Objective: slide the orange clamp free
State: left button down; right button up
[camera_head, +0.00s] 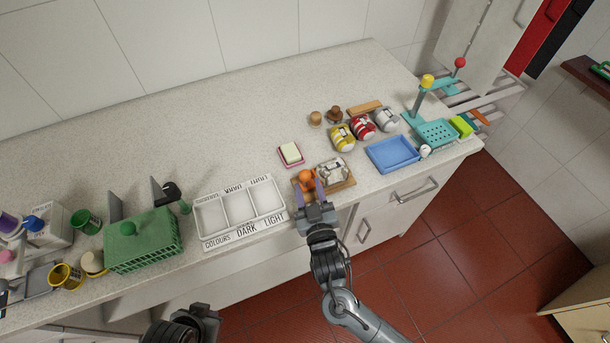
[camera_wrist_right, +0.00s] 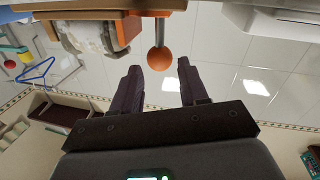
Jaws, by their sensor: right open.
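The orange clamp (camera_head: 306,177) is at the left end of a small wooden board (camera_head: 341,184) at the counter's front edge. In the right wrist view its round orange knob (camera_wrist_right: 160,58) sits on a thin metal rod. My right gripper (camera_head: 310,190) is open at the clamp. In the wrist view the knob lies between the lines of the two dark fingers, near their tips; I cannot tell whether they touch it. A pale jar-like thing (camera_head: 333,170) lies on the board beside the clamp. My left gripper (camera_head: 190,325) shows only partly at the bottom edge, its fingers unclear.
A white three-part tray (camera_head: 206,244) stands left of the board, and a blue tray (camera_head: 393,154) right of it. A soap dish (camera_head: 290,154) and several striped jars (camera_head: 362,127) stand behind. A green basket (camera_head: 144,241) is further left. The back counter is clear.

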aim_at(306, 180)
jog(key=shift+x, duration=2.45)
grip_shut()
